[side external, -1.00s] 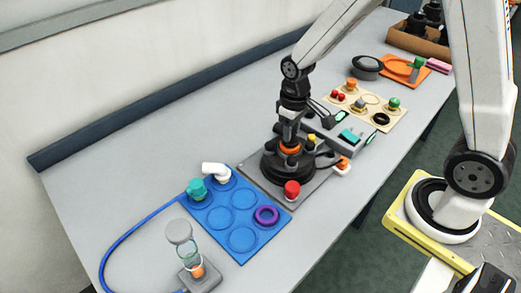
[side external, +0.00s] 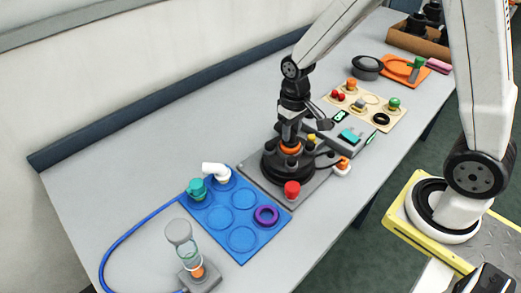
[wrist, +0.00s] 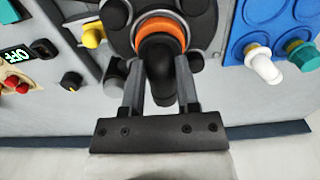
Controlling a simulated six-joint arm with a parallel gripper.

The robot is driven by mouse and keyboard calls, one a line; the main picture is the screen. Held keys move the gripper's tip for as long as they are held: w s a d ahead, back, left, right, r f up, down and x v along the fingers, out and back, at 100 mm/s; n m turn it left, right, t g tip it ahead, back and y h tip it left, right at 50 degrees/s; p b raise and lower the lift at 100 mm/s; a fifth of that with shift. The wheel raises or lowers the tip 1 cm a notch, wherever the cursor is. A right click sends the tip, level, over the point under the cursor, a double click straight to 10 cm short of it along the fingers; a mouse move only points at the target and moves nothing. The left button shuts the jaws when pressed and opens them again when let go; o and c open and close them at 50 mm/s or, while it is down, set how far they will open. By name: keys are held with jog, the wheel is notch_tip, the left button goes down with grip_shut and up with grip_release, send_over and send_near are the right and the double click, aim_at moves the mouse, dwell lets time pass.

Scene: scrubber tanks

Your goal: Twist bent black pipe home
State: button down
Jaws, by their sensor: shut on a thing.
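The bent black pipe (wrist: 160,52) stands in an orange ring (wrist: 166,28) on a round black tank top (side external: 272,168). In the wrist view its elbow points down the picture, between the two fingers. My gripper (wrist: 160,88) is shut on the pipe, one finger on each side. In the side view my gripper (side external: 290,138) is low over the orange ring (side external: 290,149) and hides most of the pipe. How deep the pipe sits in the ring cannot be seen.
A red knob (side external: 292,189) stands at the tank's front. A blue tray (side external: 238,244) with white and teal fittings and a purple ring lies left. A grey control box (side external: 325,140) is close on the right, with a beige board (side external: 372,101) beyond.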

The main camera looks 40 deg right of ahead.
jog(key=shift+m, duration=0.7)
jog(key=shift+m, duration=0.8)
jog(key=shift+f, duration=0.25)
grip_release()
dwell(0.5)
jog(key=shift+r, duration=0.1)
dwell(0.3)
